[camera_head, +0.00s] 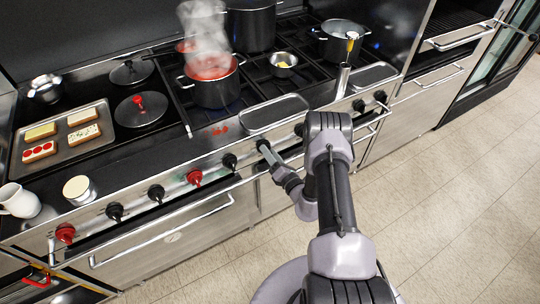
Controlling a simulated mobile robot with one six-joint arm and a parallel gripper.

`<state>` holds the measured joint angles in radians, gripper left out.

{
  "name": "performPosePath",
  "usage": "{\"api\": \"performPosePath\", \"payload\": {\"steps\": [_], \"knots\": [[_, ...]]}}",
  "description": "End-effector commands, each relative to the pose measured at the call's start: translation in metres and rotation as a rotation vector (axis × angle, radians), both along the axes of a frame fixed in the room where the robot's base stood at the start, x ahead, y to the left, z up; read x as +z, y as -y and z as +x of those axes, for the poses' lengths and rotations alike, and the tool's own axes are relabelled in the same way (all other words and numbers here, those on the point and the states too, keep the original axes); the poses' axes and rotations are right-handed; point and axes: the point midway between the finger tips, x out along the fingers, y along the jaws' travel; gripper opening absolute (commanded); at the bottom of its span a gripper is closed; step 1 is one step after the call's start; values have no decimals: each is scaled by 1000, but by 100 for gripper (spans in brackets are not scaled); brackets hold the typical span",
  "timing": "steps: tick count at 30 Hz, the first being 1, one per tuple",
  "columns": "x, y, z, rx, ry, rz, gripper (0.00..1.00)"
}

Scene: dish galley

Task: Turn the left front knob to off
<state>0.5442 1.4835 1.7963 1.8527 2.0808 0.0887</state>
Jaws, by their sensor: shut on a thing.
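The stove's front panel (214,167) carries a row of knobs. Black knobs (229,161) and red knobs (194,177) show left of my gripper. My gripper (263,147) reaches the panel right of the nearest black knob and is shut on a knob there. That knob is mostly hidden by the fingers, so its pointer angle cannot be told. Another black knob (299,130) shows partly beside my arm, to the right of the gripper.
A steaming pot (214,91) with red contents stands on the burners, with a small pan (283,64) nearby. A tray (20,160) of toasts, a lid (140,111) and a white pitcher (18,201) are left. An oven handle (165,233) juts below the knobs. The floor (455,190) is clear.

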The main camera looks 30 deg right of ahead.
Motion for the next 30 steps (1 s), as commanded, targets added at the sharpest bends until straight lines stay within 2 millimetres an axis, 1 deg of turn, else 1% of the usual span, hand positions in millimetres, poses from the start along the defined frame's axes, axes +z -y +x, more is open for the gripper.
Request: {"api": "performPosePath", "payload": {"steps": [1, 15, 21, 30], "knots": [[-3, 0, 0, 1, -3, 39, 3], [-4, 0, 0, 1, -18, 458, 3], [-4, 0, -1, 1, -23, 585, 3], [-5, 0, -1, 1, -27, 690, 3]]}}
